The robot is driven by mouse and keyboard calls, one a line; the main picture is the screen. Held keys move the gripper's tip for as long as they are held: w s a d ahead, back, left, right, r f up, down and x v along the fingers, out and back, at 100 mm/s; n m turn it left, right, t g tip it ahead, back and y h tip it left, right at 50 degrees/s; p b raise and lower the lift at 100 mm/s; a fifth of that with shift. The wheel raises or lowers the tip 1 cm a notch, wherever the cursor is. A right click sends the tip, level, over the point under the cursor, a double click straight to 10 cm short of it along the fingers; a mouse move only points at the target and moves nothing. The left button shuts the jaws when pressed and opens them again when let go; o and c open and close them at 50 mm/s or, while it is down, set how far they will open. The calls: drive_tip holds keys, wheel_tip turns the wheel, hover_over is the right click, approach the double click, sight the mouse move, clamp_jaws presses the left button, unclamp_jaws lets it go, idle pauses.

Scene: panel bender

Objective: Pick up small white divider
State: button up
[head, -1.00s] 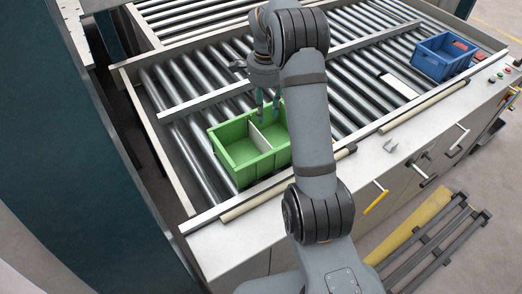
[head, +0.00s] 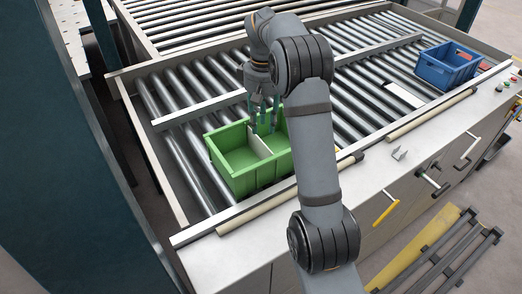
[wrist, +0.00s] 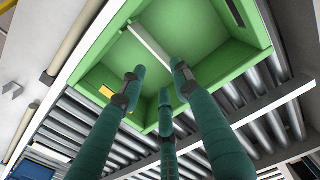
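The small white divider (head: 260,144) stands upright across the middle of a green bin (head: 235,176) on the roller conveyor, splitting it into two compartments. In the wrist view the divider (wrist: 150,42) is a pale strip running toward my fingertips. My gripper (head: 264,124) has teal fingers pointing down over the back end of the divider. In the wrist view my gripper (wrist: 158,80) has its fingers spread, with one fingertip on each side of the divider's line and a third behind. Nothing is visibly held. Whether a finger touches the divider cannot be told.
A blue bin (head: 447,66) with something reddish inside stands at the far right. A white flat piece (head: 404,95) lies on the rollers. A small grey bracket (head: 400,154) lies on the metal front ledge. The green bin's walls surround the divider closely.

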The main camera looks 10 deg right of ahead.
sight(262, 145)
drive_tip(key=f, duration=0.5)
drive_tip(key=f+p, duration=0.1)
drive_tip(key=f, duration=0.3)
drive_tip(key=shift+w+a+f, duration=0.1)
drive_tip(key=shift+w+f, duration=0.1)
drive_tip(key=shift+f, duration=0.15)
drive_tip(key=shift+c, duration=1.2)
clamp_jaws()
